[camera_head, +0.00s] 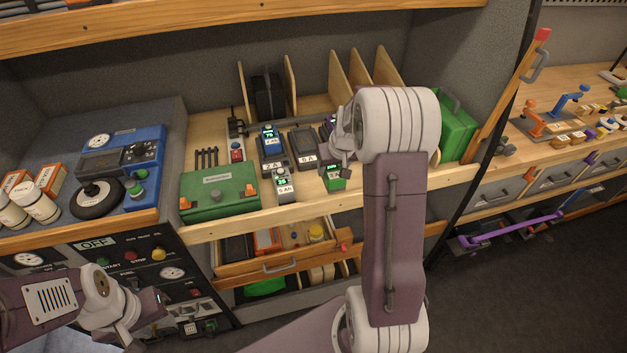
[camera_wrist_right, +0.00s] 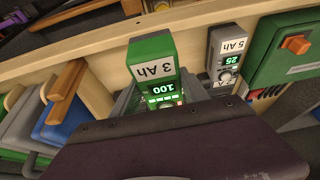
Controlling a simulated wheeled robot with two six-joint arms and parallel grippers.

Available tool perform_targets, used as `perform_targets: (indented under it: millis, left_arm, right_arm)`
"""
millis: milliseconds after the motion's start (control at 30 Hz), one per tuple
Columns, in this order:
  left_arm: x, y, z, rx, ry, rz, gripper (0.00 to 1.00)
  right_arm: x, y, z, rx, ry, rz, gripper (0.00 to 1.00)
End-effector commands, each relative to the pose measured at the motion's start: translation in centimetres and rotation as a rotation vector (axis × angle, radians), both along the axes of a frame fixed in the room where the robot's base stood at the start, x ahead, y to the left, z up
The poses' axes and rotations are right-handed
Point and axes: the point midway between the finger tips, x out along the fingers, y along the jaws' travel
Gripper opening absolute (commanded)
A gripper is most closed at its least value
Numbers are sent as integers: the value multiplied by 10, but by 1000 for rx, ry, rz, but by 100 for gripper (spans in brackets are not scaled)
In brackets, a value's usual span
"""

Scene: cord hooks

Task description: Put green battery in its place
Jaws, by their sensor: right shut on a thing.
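The green battery (camera_head: 335,183) is at the front of the wooden shelf, right of the grey 5 Ah unit. In the right wrist view the green battery (camera_wrist_right: 152,55) carries a "3 Ah" label, with a lit "100" display at its near end. My right gripper (camera_head: 338,158) is shut on it; in the right wrist view the jaws (camera_wrist_right: 165,98) flank its near end. I cannot tell whether the battery touches the shelf. My left gripper (camera_head: 155,303) is at the lower left, away from the battery, in front of the control panel; its jaws are too unclear to judge.
A grey 5 Ah unit (camera_head: 283,181), a blue-topped 2 A unit (camera_head: 270,148) and a dark 5 A unit (camera_head: 304,150) stand beside the battery. A green case (camera_head: 218,195) sits left. A front rail (camera_head: 270,219) edges the shelf, above an open drawer (camera_head: 278,266).

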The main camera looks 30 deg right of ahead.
Motion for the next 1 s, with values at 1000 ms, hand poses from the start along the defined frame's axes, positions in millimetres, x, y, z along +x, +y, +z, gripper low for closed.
perform_targets:
  millis: [1000]
  left_arm:
    - [0,0,30,0,1,0,36]
  right_arm:
    - [67,27,-82,0,-4,-1,0]
